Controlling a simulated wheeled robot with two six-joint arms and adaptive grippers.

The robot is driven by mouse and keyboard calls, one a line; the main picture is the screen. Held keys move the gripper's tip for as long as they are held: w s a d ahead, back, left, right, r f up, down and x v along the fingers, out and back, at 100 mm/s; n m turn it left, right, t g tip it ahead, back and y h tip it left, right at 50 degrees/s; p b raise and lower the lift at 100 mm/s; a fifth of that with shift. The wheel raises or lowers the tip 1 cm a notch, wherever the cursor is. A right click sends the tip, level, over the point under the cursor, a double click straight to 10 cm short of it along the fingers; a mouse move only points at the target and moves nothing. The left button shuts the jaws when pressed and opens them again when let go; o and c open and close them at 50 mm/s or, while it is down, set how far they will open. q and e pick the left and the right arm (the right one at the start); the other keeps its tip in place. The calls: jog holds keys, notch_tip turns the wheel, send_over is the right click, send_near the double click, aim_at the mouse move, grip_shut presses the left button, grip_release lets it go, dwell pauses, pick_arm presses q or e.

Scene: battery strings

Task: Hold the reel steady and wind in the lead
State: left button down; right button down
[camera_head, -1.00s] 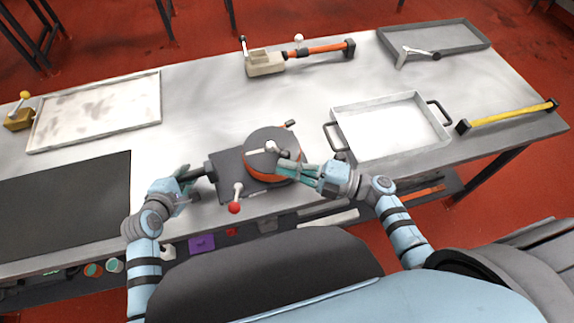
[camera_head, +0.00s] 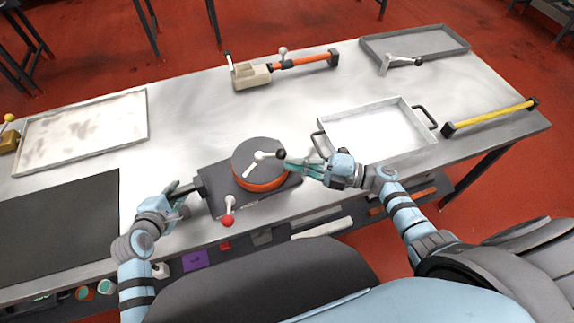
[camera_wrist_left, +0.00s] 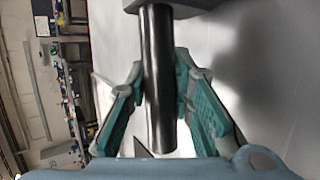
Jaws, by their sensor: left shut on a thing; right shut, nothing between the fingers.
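The reel (camera_head: 253,155) has a dark round top and an orange band around its drum. It sits on a dark base plate (camera_head: 215,176) at the table's front edge. A metal crank with a black knob (camera_head: 281,153) lies across its top. My left gripper (camera_head: 184,190) is shut on the dark bar handle (camera_head: 199,187) at the base's left end; the bar (camera_wrist_left: 159,75) stands between the fingers in the left wrist view. My right gripper (camera_head: 288,164) is shut and empty beside the black knob; whether it touches is unclear. No loose lead shows clearly.
A red-knobbed lever (camera_head: 228,203) stands at the base's front. A white handled tray (camera_head: 345,111) is right of the reel, and a yellow bar (camera_head: 490,117) lies beyond it. A tan clamp-like tool (camera_head: 250,77) lies behind. A dark mat (camera_head: 60,225) lies left.

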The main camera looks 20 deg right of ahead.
pick_arm(q)
jog(key=shift+s+f, duration=0.1)
jog(key=shift+f, duration=0.1)
pick_arm(e)
jog(key=shift+w+d, duration=0.15)
jog(key=shift+w, duration=0.05)
jog(key=s+a, duration=0.2)
jog(key=s, duration=0.2)
jog(key=d, duration=1)
jog(key=shift+s+d+r, duration=0.15)
jog(key=shift+d, duration=0.15)
pick_arm(q)
jog(key=c, duration=1.3)
grip_release()
jog(key=shift+w, duration=0.25)
jog(key=shift+r, duration=0.1)
